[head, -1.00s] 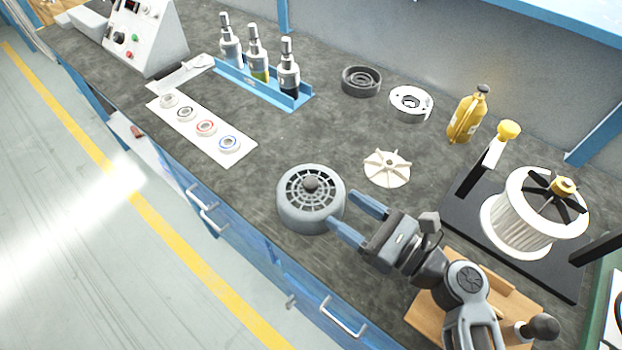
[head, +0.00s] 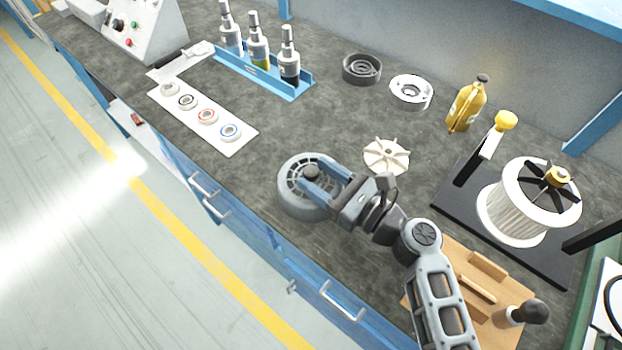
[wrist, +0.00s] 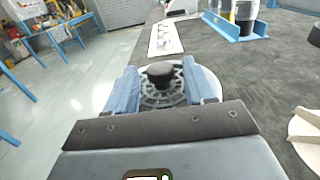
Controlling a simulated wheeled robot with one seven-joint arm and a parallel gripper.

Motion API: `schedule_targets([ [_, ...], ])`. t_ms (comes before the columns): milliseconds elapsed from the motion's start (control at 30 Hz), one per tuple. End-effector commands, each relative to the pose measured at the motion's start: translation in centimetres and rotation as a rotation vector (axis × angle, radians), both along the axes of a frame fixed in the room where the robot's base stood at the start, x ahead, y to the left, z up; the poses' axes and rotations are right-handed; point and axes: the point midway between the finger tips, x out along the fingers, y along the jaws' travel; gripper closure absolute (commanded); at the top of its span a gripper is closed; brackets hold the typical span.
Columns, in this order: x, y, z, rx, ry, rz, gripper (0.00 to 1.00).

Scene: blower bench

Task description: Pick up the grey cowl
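The grey cowl (head: 298,206) is a round, vented housing with a dark knob at its top centre. It sits on the dark bench top near the front edge. My gripper (head: 308,172) is over the cowl, its two blue fingers spread on either side of the knob. In the wrist view the cowl (wrist: 205,82) lies straight ahead, with the dark knob (wrist: 160,74) between the fingers (wrist: 160,80). A gap shows between the knob and each finger, so the gripper is open. The fingers hide part of the cowl's grille.
A cream impeller (head: 386,156) lies just right of the cowl, close to my gripper. A white strip (head: 222,140) with several rings, a blue bottle rack (head: 262,78), a dark ring part (head: 361,69) and a white one (head: 411,91) stand farther back. A wooden board (head: 480,275) is at right.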

Motion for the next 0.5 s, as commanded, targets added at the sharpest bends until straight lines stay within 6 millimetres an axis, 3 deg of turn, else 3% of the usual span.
schedule_targets([
  [67,0.00,-0.03,0.00,0.000,0.000,0.000,0.54],
  [500,-0.01,-0.04,0.00,0.000,0.000,0.000,0.96],
])
